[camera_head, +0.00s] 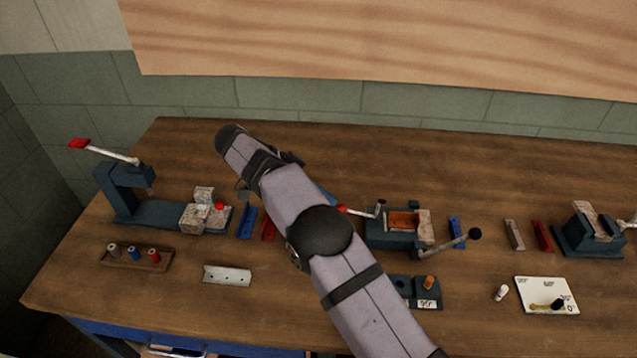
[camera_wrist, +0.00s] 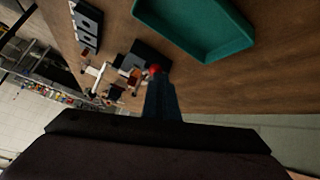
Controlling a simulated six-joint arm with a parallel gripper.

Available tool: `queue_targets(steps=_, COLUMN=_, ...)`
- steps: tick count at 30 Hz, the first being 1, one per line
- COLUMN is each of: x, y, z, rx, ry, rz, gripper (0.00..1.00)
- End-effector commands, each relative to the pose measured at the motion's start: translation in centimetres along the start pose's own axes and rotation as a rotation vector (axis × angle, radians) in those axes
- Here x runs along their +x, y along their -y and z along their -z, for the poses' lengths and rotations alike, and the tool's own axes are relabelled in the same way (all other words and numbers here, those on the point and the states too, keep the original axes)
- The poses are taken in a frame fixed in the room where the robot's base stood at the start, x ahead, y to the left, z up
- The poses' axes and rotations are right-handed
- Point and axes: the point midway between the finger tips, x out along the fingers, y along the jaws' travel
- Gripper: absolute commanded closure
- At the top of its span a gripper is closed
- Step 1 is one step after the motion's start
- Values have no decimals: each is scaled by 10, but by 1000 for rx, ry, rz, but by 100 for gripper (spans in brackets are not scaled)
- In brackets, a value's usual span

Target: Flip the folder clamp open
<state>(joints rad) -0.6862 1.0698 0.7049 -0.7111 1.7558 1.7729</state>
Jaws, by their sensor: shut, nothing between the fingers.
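The folder (camera_head: 386,240) is a dark blue bench tool with an orange-brown bed, right of my arm in the head view. Its clamp lever (camera_head: 362,212) is pale, with a red knob (camera_head: 342,209) at its left end, and reaches left from the body, lying low. A second arm with a black ball (camera_head: 474,234) sticks out to the right. My gripper (camera_head: 329,198) is mostly hidden behind my arm, its bluish tip close to the red knob. In the wrist view my shut fingers (camera_wrist: 159,82) end at a red knob (camera_wrist: 155,70); I cannot tell whether they touch.
A blue press (camera_head: 117,192) with a red-tipped lever stands at left, a vise (camera_head: 589,236) at right. A wooden rack (camera_head: 137,259), a bent metal piece (camera_head: 228,275) and a white card (camera_head: 546,295) lie in front. A teal tray (camera_wrist: 205,55) shows in the wrist view.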

Motion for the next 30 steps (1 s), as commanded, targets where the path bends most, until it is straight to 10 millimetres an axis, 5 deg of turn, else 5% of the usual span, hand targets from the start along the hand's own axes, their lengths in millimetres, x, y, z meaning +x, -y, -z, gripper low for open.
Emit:
queue_targets(steps=12, x=-41, y=-3, z=15, rx=19, ry=-16, rz=5, gripper=100)
queue_targets(steps=30, x=-49, y=-5, z=17, rx=22, ry=-19, rz=5, gripper=100)
